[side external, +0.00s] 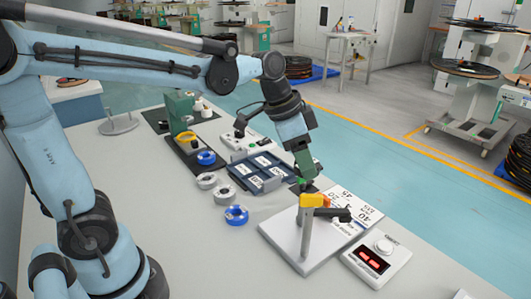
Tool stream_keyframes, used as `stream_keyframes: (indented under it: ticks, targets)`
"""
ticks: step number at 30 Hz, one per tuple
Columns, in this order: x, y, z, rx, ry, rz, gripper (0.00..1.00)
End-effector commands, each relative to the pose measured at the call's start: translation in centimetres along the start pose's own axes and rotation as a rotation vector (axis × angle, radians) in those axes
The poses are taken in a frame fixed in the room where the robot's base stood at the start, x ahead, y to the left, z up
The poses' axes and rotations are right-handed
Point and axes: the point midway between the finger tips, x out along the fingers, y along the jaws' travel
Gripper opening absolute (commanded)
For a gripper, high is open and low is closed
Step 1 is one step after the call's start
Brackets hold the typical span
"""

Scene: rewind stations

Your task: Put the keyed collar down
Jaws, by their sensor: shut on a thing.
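My gripper (309,184) points down just behind the yellow-topped post of a white stand (285,238), at the right end of the dark blue tray (241,180). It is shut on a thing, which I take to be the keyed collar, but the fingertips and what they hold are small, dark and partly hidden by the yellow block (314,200). I cannot make out the collar's shape or whether it touches anything below.
A boxed meter with a red display (372,260) stands at the front right beside a printed card (358,205). A green machine (180,112) with another blue ring (206,158) stands farther back. The grey table (190,250) is clear at the front left.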

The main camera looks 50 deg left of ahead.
Motion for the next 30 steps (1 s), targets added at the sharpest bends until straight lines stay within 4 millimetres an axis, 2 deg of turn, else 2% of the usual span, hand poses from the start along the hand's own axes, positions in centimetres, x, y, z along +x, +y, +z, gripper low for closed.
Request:
stream_keyframes:
  ticks: [3,10,22,30]
  targets:
    - [-1.4,0.0,-0.6,0.000,0.000,0.000,0.23]
    - [-2.8,0.0,-0.7,-0.029,-0.003,-0.012,0.23]
    - [-3.5,-0.8,4.7,-0.438,-0.010,-0.182,0.23]
    - [-3.3,-1.9,6.0,-0.605,-0.007,-0.247,0.23]
